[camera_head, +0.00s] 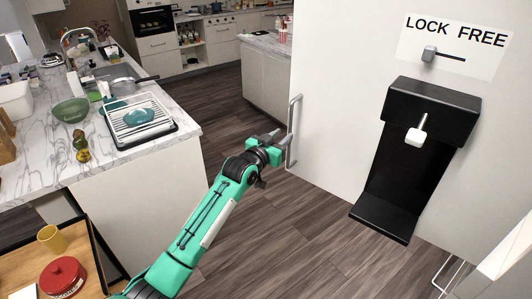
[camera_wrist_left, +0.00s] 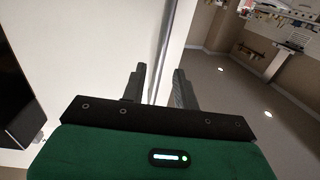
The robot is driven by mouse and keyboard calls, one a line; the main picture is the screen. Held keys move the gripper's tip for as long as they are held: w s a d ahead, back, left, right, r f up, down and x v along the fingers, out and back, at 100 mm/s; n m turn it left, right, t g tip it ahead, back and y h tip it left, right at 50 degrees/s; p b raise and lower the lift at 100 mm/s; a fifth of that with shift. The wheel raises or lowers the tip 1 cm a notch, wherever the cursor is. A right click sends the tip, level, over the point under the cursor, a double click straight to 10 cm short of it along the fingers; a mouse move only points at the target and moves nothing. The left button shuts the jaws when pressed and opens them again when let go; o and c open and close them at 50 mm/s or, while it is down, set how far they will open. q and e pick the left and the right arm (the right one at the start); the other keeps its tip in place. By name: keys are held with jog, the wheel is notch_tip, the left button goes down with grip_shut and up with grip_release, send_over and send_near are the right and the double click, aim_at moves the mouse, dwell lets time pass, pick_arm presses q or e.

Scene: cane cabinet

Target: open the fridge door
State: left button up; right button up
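The fridge door (camera_head: 340,80) is a large white panel, and it looks shut. Its upright metal handle (camera_head: 294,130) runs along the panel's left edge. My left gripper (camera_head: 277,140) is at the handle from the left, with its fingertips close to the bar. In the left wrist view, the two fingers (camera_wrist_left: 158,85) are apart, and the handle bar (camera_wrist_left: 163,45) runs through the gap between them. I cannot tell whether either finger touches it. My right gripper is in neither view.
A black dispenser (camera_head: 423,125) and a "LOCK FREE" label (camera_head: 455,35) with a small lever are on the white panel. A marble counter (camera_head: 185,130) with a dish rack stands left. A wooden tray (camera_head: 100,255) with a red pot is at lower left. Dark floor between is clear.

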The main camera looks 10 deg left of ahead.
pick_arm(q)
jog(key=b+v, duration=0.2)
jog(key=v, duration=0.6)
jog(key=shift+a, duration=0.1)
